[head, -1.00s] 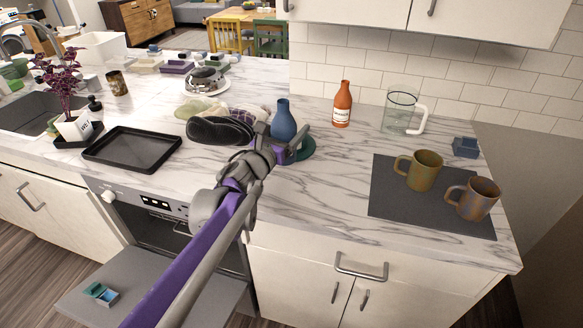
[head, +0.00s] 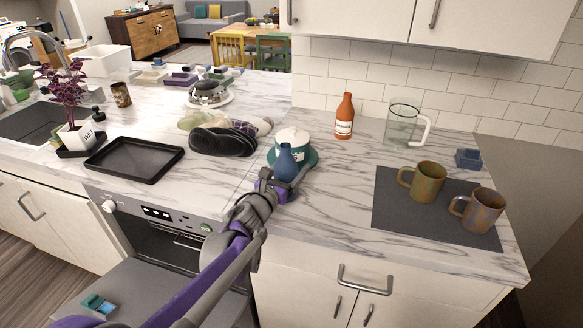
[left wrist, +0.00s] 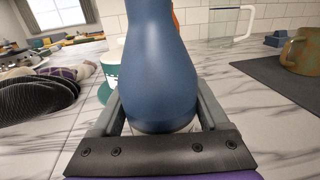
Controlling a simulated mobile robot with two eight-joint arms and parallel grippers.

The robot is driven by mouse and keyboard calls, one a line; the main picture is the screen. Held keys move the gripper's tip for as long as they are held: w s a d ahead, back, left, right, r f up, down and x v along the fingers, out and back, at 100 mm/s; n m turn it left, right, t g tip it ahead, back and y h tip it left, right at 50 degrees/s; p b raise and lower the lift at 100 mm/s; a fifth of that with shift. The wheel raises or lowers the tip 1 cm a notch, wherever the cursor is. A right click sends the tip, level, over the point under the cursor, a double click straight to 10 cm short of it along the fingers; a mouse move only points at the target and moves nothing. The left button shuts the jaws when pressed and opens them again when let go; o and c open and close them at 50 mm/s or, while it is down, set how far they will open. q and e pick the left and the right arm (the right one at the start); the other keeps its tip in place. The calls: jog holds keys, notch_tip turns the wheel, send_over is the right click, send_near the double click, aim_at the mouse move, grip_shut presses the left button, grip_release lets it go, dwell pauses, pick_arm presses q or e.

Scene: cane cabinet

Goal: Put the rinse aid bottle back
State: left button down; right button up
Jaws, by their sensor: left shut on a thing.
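A blue bottle (head: 285,164) with a narrow neck is upright in my left gripper (head: 279,184), near the front edge of the marble counter. In the left wrist view the bottle (left wrist: 160,65) fills the middle, between the two fingers of the gripper (left wrist: 160,118). I cannot tell whether its base touches the counter. No label shows on it. An orange bottle (head: 344,118) with a white label stands farther back by the tiled wall. My right gripper is out of view.
A dark mat (head: 400,218) with two mugs lies right. A black tray (head: 134,158) lies left, above the open oven door (head: 150,285). Counter between saucer and mat is clear.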

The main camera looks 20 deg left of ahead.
pick_arm(q)
grip_release()
jog(key=shift+s+a+r, duration=0.1)
jog(key=shift+s+r, duration=0.05)
jog(key=shift+s, duration=0.05)
jog(key=v, duration=1.1)
jog(key=shift+s+a, duration=0.1)
jog(key=shift+s, duration=0.2)
jog(key=shift+s+a+n, duration=0.1)
jog(key=shift+a+n, duration=0.05)
jog(key=shift+n, duration=0.35)
jog(key=s+a+f+n+g+y, duration=0.2)
jog(key=s+f+n+g+y, duration=0.3)
jog(key=n, duration=0.7)
jog(key=s+a+f+n+g+y, duration=0.1)
jog(key=s+a+f+n+y, duration=0.15)
jog(key=s+n, duration=0.65)
jog(key=s+d+f+n+g+h, duration=0.1)
jog(key=s+d+f+n+g, duration=0.2)
jog(key=s+f+n, duration=0.2)
jog(key=s+d+f+n+g+h, duration=0.2)
jog(key=s+d+f+n+g, duration=0.1)
jog(key=s+n, duration=0.5)
notch_tip(320, 180, down, 2)
jog(key=d+n, duration=0.1)
jog(key=n, duration=0.2)
jog(key=shift+f+n+g, duration=0.2)
jog(key=shift+n+g, duration=0.1)
